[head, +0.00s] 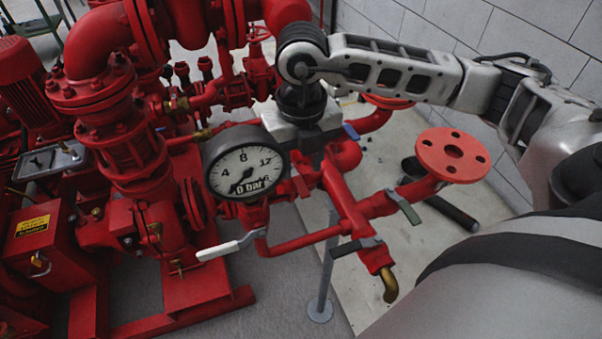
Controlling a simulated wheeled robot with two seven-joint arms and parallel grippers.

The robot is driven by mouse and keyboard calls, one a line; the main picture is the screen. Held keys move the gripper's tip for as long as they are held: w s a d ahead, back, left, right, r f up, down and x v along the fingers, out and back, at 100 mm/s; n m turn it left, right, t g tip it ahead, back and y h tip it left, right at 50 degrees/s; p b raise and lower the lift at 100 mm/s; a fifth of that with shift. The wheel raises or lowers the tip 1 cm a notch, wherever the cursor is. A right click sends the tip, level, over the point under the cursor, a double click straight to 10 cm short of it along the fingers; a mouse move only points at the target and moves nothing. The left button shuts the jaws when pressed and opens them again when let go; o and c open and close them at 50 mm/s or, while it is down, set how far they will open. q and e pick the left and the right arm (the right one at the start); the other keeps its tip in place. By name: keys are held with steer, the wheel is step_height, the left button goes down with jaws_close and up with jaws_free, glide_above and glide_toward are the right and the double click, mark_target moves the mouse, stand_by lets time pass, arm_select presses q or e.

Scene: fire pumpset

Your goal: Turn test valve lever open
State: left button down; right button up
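Several valve levers show on the red pipework, and I cannot tell for sure which is the test valve lever. A lever with a white handle (231,246) sticks out below the gauge. A grey lever (357,246) lies across the pipe above a brass outlet. A grey-green lever (404,206) sits on the branch towards the round flange. A small blue lever (350,131) is just right of my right gripper (306,143). This gripper points down behind the gauge, above and apart from the lower levers. Its fingertips are hidden or unclear. My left gripper is out of view.
A pressure gauge (245,171) stands in front of my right gripper. A red flange (453,155) with bolt holes sticks out on the right. A brass outlet (389,285) hangs below. Large red pump pipes (120,150) fill the left; a block wall (470,25) stands behind.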

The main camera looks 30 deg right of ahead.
mark_target(301, 185)
steer(key=shift+f, duration=2.05)
jaws_close()
